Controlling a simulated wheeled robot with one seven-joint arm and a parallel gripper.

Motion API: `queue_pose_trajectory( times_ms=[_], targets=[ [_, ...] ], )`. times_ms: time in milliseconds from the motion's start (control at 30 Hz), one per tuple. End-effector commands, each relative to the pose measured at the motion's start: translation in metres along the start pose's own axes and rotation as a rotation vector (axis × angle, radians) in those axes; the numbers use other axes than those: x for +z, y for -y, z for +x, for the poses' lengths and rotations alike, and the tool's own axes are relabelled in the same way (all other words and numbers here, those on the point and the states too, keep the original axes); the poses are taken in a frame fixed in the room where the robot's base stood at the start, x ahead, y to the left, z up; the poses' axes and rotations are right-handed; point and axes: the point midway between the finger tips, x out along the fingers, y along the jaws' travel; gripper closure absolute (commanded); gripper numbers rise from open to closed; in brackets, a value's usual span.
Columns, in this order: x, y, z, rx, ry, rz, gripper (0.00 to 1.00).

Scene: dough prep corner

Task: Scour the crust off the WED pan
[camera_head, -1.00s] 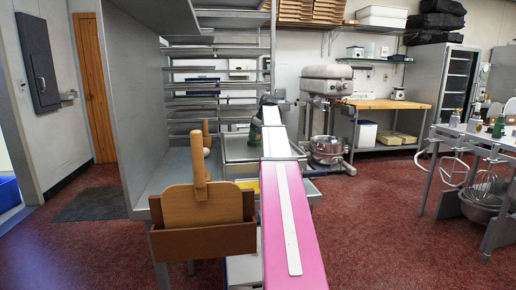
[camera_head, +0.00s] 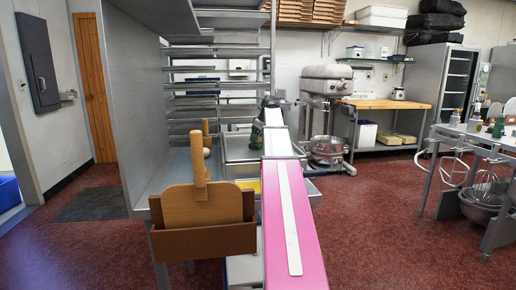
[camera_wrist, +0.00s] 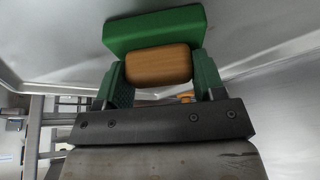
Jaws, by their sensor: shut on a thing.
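My gripper (camera_wrist: 160,76) is shut on a scrubber. The scrubber has a wooden grip (camera_wrist: 158,65) between the fingers and a green pad (camera_wrist: 153,29) beyond them. In the wrist view the pad is against or close above a grey metal surface (camera_wrist: 250,28) with a raised edge; I cannot tell if they touch. In the head view a shallow metal pan (camera_head: 237,155) lies on the counter beside the rack, partly hidden by my arm. No WED label or crust can be made out. The gripper is mostly hidden there behind my pink and white arm.
A wooden holder (camera_head: 205,241) with boards and handles hangs at the counter's front, left of my arm. A tall tray rack (camera_head: 205,85) stands behind. A steel panel (camera_head: 130,110) walls the left. Red floor (camera_head: 385,220) is open to the right.

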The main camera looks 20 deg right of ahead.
Motion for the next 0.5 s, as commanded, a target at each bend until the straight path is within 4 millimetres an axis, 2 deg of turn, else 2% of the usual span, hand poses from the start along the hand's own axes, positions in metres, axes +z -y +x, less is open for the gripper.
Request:
queue_pose_trajectory(
  times_ms=[233, 500],
  targets=[
    [0.015, 0.017, -0.006, -0.001, 0.001, 0.0, 0.66],
    [0.017, 0.019, -0.008, -0.001, 0.0, 0.0, 0.66]
  ],
)
